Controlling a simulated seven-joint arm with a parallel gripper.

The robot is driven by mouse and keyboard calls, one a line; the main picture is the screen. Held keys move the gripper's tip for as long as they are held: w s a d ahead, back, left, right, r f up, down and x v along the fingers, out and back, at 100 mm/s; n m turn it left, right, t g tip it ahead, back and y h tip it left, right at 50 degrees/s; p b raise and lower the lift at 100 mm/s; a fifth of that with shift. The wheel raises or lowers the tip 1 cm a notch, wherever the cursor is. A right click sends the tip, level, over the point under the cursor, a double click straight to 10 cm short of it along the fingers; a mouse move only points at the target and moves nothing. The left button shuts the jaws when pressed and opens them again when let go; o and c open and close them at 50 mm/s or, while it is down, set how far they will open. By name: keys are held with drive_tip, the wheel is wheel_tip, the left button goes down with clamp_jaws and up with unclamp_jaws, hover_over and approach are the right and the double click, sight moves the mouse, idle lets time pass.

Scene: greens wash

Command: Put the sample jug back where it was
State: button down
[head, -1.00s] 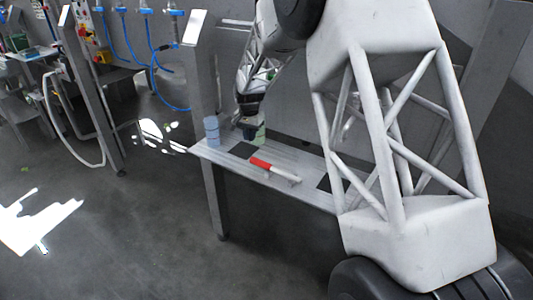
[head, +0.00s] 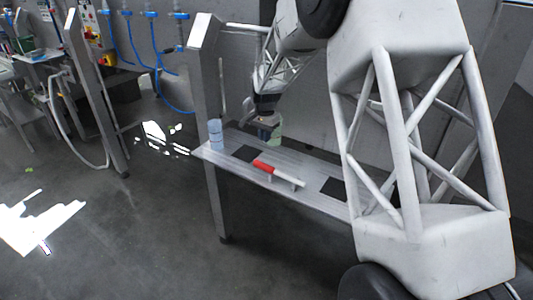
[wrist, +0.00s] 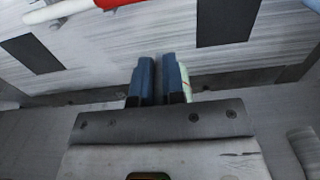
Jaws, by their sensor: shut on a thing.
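The sample jug (head: 277,131) looks pale green and see-through. In the head view it is at the back edge of the metal shelf, behind the left dark square (head: 244,154). My gripper (head: 268,121) is shut on it. In the wrist view my two blue fingers (wrist: 159,80) are close together, with a pale green sliver of the jug (wrist: 186,82) beside the right finger. Most of the jug is hidden there. I cannot tell whether its base touches the shelf.
The narrow metal shelf (head: 226,158) also holds a blue cylinder (head: 215,134) at its left end and a red-and-white tool (head: 278,172) at its front middle. A second dark square (head: 333,186) lies to the right. A steel post (head: 207,90) stands at the left.

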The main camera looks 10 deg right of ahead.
drive_tip(key=shift+f, duration=1.15)
drive_tip(key=shift+f, duration=2.5)
drive_tip(key=shift+f, duration=0.15)
drive_tip(key=c, duration=1.2)
unclamp_jaws()
wheel_tip(320, 180, up, 12)
drive_tip(key=shift+w+r, duration=0.1)
drive_tip(key=shift+r, duration=0.05)
